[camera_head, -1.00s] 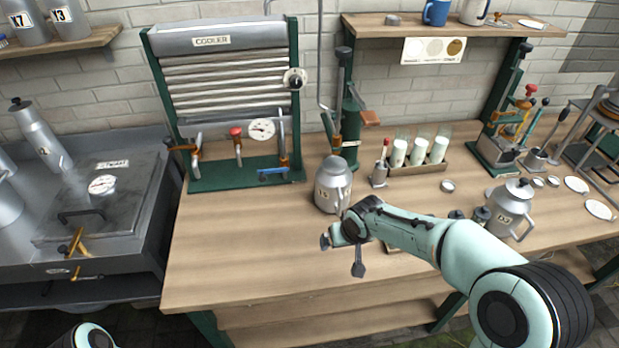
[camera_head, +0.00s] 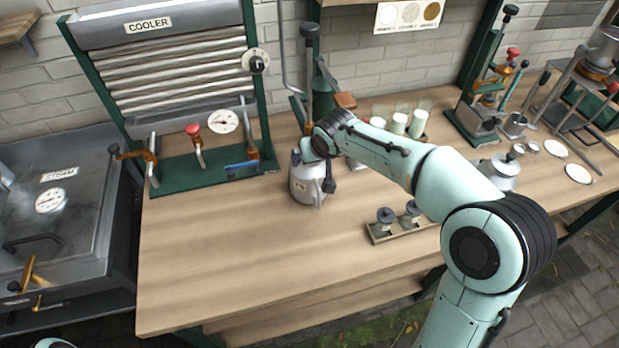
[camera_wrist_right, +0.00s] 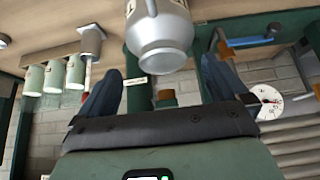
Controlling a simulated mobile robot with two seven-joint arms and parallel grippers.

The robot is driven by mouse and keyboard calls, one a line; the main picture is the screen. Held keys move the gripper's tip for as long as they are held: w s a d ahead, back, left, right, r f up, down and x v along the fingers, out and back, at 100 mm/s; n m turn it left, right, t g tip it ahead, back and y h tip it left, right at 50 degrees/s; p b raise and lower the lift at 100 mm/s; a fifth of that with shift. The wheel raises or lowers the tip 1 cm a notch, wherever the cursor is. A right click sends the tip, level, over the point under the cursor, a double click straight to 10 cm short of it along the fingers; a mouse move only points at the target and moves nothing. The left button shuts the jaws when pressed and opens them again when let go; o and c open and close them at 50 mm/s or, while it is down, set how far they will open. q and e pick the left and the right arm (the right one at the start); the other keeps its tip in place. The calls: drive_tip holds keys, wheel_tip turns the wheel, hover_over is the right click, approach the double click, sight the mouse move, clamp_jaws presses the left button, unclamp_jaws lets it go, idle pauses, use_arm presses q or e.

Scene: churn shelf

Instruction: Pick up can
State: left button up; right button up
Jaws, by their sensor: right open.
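A grey metal can (camera_head: 303,188) with a small label and a side handle stands upright on the wooden bench in front of the cooler. My right gripper (camera_head: 314,167) is at the can's upper part, and the wrist partly covers the can's top. In the right wrist view, which is upside down, the can (camera_wrist_right: 161,38) shows between and beyond the two fingers of the open gripper (camera_wrist_right: 160,85). I cannot tell whether a finger touches it. My left gripper is out of view.
The cooler (camera_head: 180,85) stands behind the can on the left. A small tray (camera_head: 385,236) with dark-topped jars is to the right, under my forearm. Another can (camera_head: 500,172) stands further right. The bench front (camera_head: 230,270) is clear.

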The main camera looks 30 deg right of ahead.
hover_over(312, 179)
drive_tip(key=w+d, duration=0.1)
drive_tip(key=w, duration=0.1)
wheel_tip(312, 179, down, 5)
drive_tip(key=shift+d+r+p, duration=0.1)
drive_tip(key=shift+d+p, duration=0.1)
drive_tip(key=shift+p, duration=0.2)
drive_tip(key=c, duration=1.8)
drive_tip(key=shift+o, duration=0.2)
drive_tip(key=shift+r, duration=0.1)
